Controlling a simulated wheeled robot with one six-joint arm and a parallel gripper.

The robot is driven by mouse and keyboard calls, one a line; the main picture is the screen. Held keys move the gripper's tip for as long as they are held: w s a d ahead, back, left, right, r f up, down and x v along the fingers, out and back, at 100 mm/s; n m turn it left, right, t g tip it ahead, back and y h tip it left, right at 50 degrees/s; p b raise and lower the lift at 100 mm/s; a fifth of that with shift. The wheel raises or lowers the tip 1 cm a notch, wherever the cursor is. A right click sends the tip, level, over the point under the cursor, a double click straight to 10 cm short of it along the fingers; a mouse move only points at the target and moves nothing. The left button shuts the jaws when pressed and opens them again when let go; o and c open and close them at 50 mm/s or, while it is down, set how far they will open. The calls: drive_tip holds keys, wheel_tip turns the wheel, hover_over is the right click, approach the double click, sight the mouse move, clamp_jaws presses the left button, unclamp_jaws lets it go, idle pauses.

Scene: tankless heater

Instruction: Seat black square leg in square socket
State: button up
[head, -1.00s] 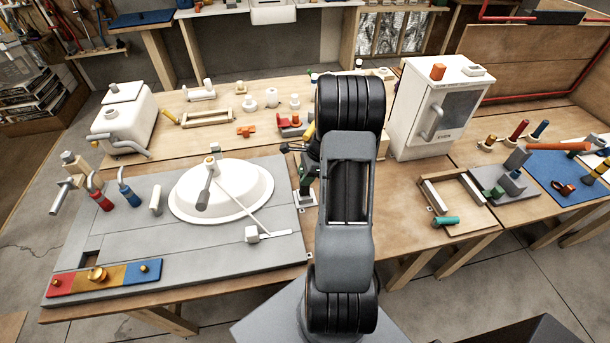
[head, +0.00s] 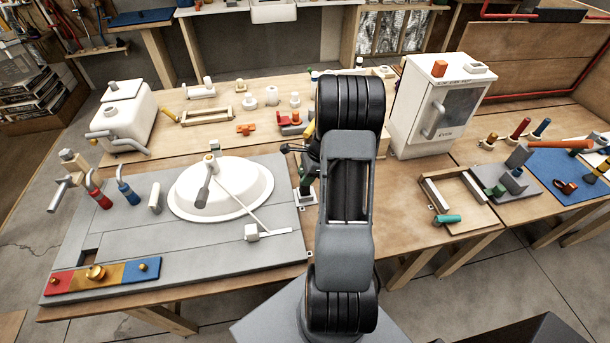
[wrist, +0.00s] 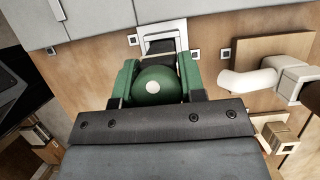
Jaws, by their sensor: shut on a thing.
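The black square leg (wrist: 158,47) shows in the wrist view, under a green rounded knob (wrist: 155,86) with a white dot. My gripper (wrist: 157,76) has its green fingers on both sides of this knob and is shut on the piece. The leg's far end overlaps the white square socket (wrist: 180,27), whose rim shows beyond and beside it. I cannot tell how deep the leg is in the socket. In the head view my gripper (head: 307,174) is mostly hidden by my arm, above the socket (head: 305,198) by the grey panel's right edge.
The grey panel (head: 120,245) with a white basin (head: 255,190) lies to the left. A white cabinet (head: 433,105) stands at the right back. In the wrist view, a white bent pipe (wrist: 250,80) on a wooden block is close on the right.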

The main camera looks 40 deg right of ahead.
drive_tip(key=shift+f+b, duration=0.55)
drive_tip(key=shift+f, duration=0.25)
idle(0.4)
idle(0.6)
drive_tip(key=o, duration=1.2)
drive_tip(key=b+v, duration=0.1)
drive_tip(key=v, duration=1.2)
drive_tip(key=shift+d+r, duration=0.1)
drive_tip(key=shift+r, duration=0.3)
